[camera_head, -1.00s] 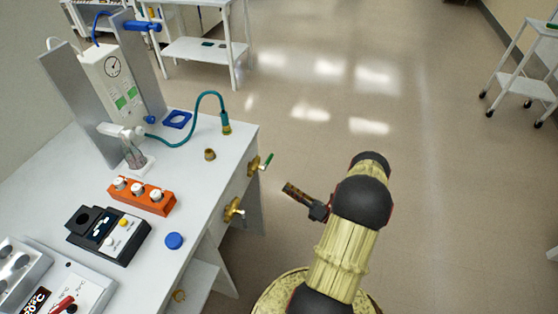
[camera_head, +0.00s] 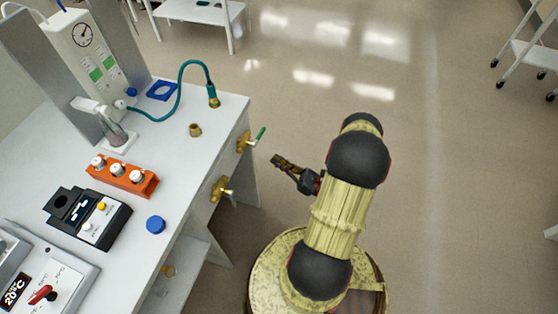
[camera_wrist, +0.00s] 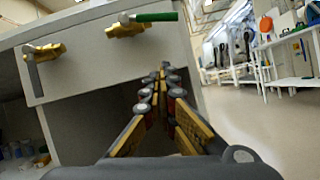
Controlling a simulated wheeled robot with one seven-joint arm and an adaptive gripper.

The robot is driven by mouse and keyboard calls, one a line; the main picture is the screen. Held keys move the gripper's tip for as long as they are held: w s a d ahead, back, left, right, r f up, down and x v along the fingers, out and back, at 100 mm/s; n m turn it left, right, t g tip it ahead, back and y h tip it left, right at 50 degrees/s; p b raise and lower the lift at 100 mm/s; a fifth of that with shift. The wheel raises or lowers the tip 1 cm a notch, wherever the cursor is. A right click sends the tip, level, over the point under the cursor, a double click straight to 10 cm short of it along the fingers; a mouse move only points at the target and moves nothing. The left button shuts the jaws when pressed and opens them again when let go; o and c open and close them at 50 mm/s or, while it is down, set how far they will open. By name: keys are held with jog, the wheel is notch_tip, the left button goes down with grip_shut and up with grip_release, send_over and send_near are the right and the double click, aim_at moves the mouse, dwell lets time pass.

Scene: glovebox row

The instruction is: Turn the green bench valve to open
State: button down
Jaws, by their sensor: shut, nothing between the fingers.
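The green bench valve (camera_head: 260,134) is a green lever on a brass body at the right end of the white bench's front panel. In the wrist view, its green lever (camera_wrist: 155,17) lies about level and points right from the brass body, above my gripper. My gripper (camera_head: 275,159) is just right of and slightly below the valve in the head view, apart from it. In the wrist view my gripper (camera_wrist: 163,70) is shut and empty, its fingertips together below the lever. A second brass valve with a pale lever (camera_head: 221,189) is nearer on the same panel; it also shows in the wrist view (camera_wrist: 45,52).
The white bench (camera_head: 180,185) carries an orange block with white knobs (camera_head: 122,176), a black device (camera_head: 88,217), a blue cap (camera_head: 156,224) and a teal hose (camera_head: 183,88). Floor right of my arm is clear. A white cart (camera_head: 535,55) stands far right.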

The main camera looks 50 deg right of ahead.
aim_at(259, 137)
jog(key=w+r+b, duration=0.2)
jog(key=w+r, duration=0.3)
jog(key=r, duration=0.1)
jog(key=shift+w+a+r, duration=0.4)
jog(key=shift+a, duration=0.05)
